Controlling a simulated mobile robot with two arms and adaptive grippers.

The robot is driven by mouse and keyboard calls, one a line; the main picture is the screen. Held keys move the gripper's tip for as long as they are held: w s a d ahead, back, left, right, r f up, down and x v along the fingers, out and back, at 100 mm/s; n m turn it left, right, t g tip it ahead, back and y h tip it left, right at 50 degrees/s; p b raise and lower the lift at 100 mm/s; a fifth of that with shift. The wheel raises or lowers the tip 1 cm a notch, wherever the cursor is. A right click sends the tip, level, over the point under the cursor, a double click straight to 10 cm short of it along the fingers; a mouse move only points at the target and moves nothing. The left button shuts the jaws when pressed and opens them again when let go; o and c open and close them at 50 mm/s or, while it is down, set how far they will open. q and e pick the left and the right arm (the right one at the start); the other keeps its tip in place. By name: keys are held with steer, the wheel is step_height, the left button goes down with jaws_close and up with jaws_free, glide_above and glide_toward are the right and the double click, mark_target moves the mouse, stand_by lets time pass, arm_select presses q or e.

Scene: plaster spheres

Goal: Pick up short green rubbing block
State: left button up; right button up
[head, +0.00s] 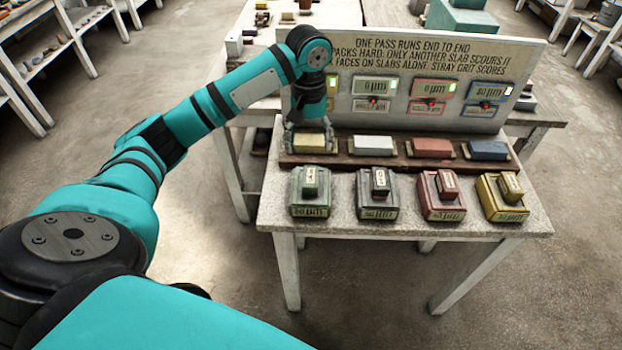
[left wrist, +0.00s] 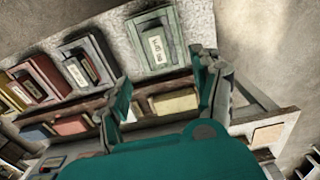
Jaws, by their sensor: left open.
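The short green rubbing block (head: 310,177) sits on a larger green slab (head: 310,211) at the front left of the white table. In the left wrist view the green block (left wrist: 157,46) shows a white label and lies beyond my fingers. My left gripper (head: 308,121) points down above the pale yellow slab (head: 309,141) at the left end of the dark rail. In the left wrist view my left gripper (left wrist: 162,80) has its fingers apart, with the yellow slab (left wrist: 175,102) seen between them. Contact with that slab cannot be told. My right gripper is not in view.
Grey (head: 380,182), red (head: 447,185) and yellow (head: 510,187) blocks on slabs stand in a row right of the green one. The dark rail (head: 400,163) also bears white, red and blue slabs. A lettered panel (head: 448,56) stands behind. The table's front edge is clear.

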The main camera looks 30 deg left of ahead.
arm_select(q)
steer(key=p, duration=0.1)
glide_above(311, 175)
steer(key=f, duration=0.7)
steer(key=shift+s+a, duration=0.2)
steer(key=f+p, duration=0.1)
steer(key=f, duration=0.3)
steer(key=shift+d+f+p, duration=0.2)
steer(key=shift+f+p, duration=0.15)
steer(key=shift+f, duration=0.05)
steer(key=shift+w+f, duration=0.1)
steer(key=shift+f, duration=0.35)
jaws_close()
